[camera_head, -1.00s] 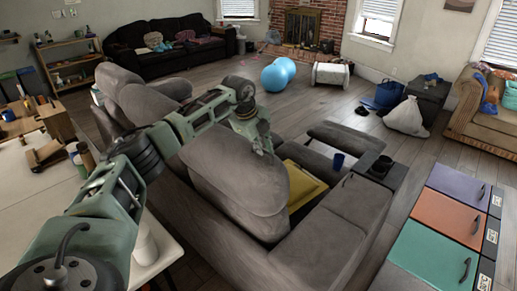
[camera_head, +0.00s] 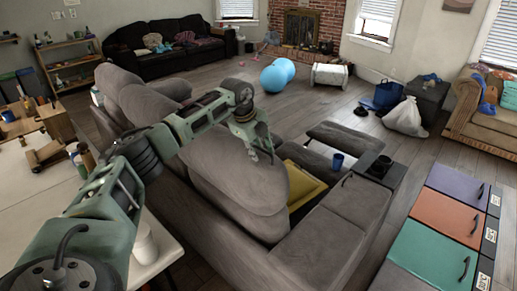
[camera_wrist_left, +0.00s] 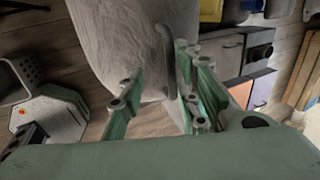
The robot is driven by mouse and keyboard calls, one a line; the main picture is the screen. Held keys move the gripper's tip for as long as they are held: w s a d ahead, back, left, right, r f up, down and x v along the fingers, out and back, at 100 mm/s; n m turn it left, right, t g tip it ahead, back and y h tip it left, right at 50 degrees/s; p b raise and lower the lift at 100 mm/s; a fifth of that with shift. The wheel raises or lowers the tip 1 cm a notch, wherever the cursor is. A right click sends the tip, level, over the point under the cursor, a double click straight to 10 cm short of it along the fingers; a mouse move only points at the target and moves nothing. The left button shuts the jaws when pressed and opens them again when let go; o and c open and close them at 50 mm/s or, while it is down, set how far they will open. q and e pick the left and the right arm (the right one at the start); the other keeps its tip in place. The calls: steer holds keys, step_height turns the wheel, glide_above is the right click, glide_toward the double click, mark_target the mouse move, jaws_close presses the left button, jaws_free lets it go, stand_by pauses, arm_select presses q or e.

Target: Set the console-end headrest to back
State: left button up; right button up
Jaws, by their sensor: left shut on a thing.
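The grey headrest (camera_head: 232,170) tops the near back of the sofa, across the seat from the console (camera_head: 380,168) with its cup holders. My left gripper (camera_head: 262,148) is at the headrest's upper edge, fingers pointing down. In the left wrist view the headrest (camera_wrist_left: 128,40) fills the top middle, with a curved grey handle (camera_wrist_left: 170,65) standing at its edge by the fingers. My left gripper (camera_wrist_left: 160,95) is shut on this part of the headrest; the exact contact is partly hidden by the fingers. My right gripper is not in view.
A white table (camera_head: 40,215) stands at the left, near my arm. A cabinet with coloured doors (camera_head: 447,220) is at the right. Open floor lies beyond the sofa.

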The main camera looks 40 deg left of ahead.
arm_select(q)
steer(key=shift+f, duration=0.2)
steer(key=shift+r, duration=0.2)
steer(key=v, duration=1.2)
steer(key=shift+w+d+f, duration=0.1)
steer(key=shift+w, duration=0.05)
